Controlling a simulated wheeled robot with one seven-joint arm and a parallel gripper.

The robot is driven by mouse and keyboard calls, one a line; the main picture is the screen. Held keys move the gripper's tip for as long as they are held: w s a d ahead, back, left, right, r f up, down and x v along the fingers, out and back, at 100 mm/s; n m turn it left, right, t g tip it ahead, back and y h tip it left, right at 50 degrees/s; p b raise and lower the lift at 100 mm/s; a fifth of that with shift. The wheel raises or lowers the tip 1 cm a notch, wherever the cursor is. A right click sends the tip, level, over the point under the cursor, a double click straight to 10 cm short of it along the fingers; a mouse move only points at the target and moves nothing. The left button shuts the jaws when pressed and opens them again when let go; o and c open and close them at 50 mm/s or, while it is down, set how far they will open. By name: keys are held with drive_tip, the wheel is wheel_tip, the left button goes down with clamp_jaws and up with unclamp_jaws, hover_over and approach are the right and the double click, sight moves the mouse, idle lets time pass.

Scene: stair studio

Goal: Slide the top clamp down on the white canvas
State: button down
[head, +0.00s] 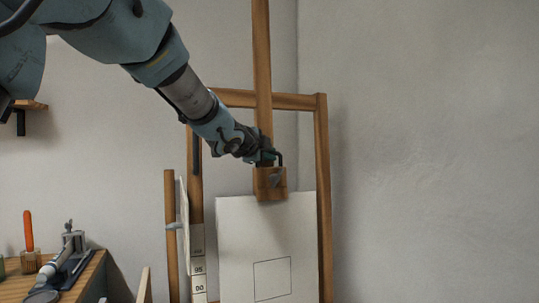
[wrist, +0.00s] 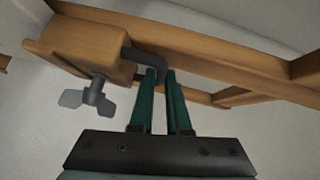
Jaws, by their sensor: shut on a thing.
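The top clamp is a wooden block (head: 270,184) on the easel's upright mast, with a grey wing nut (wrist: 95,98) and a dark bent handle (wrist: 147,57). The clamp block also shows at upper left in the wrist view (wrist: 75,45). The white canvas (head: 240,240) stands upright below it, with a square outline drawn on it. In the head view the block's lower end overlaps the canvas's top edge; I cannot tell whether they touch. My gripper (head: 270,159) is at the clamp's upper end, its green fingers (wrist: 161,75) shut around the dark handle.
The wooden easel mast (head: 262,60) rises above the clamp, with a crossbar (head: 295,102) and side posts (head: 322,190) around it. A workbench (head: 85,275) with tools stands at lower left. Boards lean left of the canvas. A plain wall (head: 430,130) fills the right.

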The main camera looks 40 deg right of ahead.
drive_tip(key=c, duration=0.9)
unclamp_jaws()
drive_tip(key=shift+r, duration=0.1)
drive_tip(key=b+v, duration=0.2)
drive_tip(key=v, duration=0.8)
drive_tip(key=shift+s+a+r, duration=0.1)
drive_tip(key=shift+s+a, duration=0.1)
drive_tip(key=shift+a, duration=0.15)
drive_tip(key=shift+a, duration=0.1)
